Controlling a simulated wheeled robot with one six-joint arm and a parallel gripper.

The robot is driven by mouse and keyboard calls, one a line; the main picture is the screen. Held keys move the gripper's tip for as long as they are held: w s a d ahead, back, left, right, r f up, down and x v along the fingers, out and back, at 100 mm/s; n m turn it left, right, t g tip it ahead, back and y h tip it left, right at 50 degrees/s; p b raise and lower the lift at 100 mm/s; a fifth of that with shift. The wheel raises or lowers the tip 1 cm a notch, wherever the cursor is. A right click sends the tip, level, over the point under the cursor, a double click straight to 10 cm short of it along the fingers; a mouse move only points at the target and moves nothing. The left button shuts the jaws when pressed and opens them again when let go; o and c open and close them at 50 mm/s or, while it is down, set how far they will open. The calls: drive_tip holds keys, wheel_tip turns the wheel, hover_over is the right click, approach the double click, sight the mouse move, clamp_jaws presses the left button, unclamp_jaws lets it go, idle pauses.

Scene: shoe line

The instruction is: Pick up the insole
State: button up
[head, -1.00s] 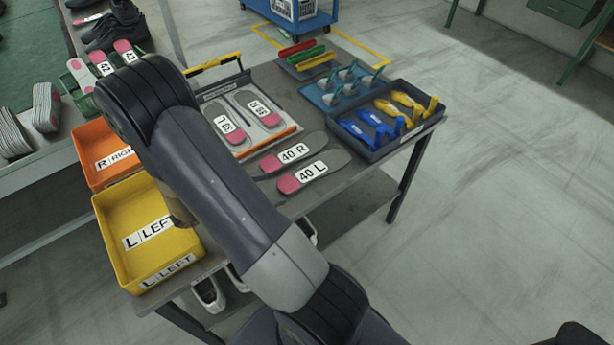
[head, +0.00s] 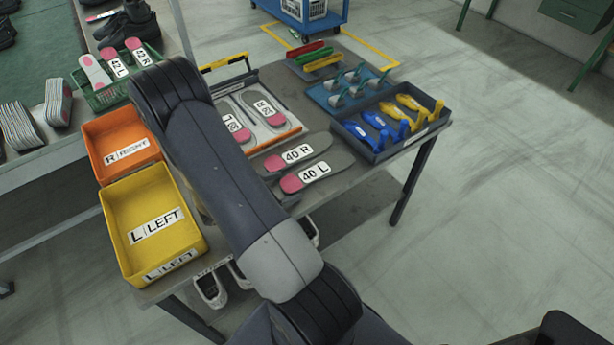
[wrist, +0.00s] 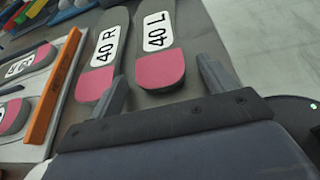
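Two grey insoles with pink heels lie side by side on the table. The 40 R insole (head: 299,152) is farther back, and the 40 L insole (head: 317,172) is nearer the front edge. In the wrist view, the 40 L insole (wrist: 158,45) lies ahead of my gripper (wrist: 165,82), its pink heel between the two spread fingers. The 40 R insole (wrist: 104,55) is just left of it, its heel close to the left finger. My gripper is open and empty.
A yellow LEFT bin (head: 118,216) and an orange RIGHT bin (head: 97,136) stand at the left. A board with an orange bar (head: 273,140) holds two more insoles. A dark tray (head: 378,148) with blue and yellow pieces is at the right.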

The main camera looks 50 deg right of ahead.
drive_tip(key=c, duration=1.1)
drive_tip(key=shift+o, duration=0.2)
drive_tip(key=shift+r, duration=0.15)
